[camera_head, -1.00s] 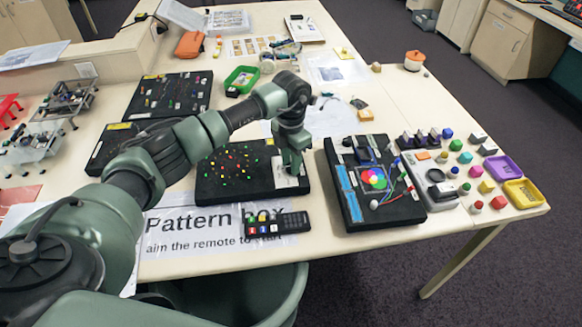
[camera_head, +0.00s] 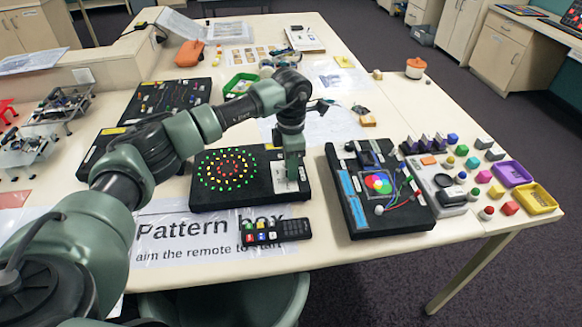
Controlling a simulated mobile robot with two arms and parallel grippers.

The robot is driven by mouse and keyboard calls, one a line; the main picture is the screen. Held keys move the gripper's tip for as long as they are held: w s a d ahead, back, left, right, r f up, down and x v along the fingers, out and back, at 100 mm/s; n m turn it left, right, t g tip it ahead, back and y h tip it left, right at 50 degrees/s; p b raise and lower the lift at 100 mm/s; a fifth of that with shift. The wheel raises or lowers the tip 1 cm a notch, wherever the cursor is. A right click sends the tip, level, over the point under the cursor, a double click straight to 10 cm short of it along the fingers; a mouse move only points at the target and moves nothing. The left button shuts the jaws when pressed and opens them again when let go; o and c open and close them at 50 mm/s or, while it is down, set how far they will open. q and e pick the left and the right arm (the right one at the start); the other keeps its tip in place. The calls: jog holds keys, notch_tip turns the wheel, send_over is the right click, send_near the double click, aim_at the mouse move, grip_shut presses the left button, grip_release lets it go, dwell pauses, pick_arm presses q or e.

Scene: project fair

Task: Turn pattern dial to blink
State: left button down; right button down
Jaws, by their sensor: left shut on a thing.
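The pattern box (camera_head: 203,196) is a black board lying near the front middle of the table. My left gripper (camera_head: 292,176) points down onto this panel from above, shut on what is likely the pattern dial. The dial itself and its markings are hidden by the gripper or too small to read. My right gripper does not show.
A black remote (camera_head: 277,231) lies in front of the box on a "Pattern box" sign (camera_head: 190,243). A second black board (camera_head: 390,222) with a coloured disc stands close on the right. Small coloured blocks and a yellow tray (camera_head: 537,198) lie farther right.

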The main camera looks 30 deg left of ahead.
pick_arm(q)
jog(key=c, duration=1.1)
grip_release()
notch_tip(320, 180, up, 7)
jog(key=shift+f+b, duration=0.2)
jog(key=shift+b, duration=0.8)
jog(key=shift+r, duration=0.55)
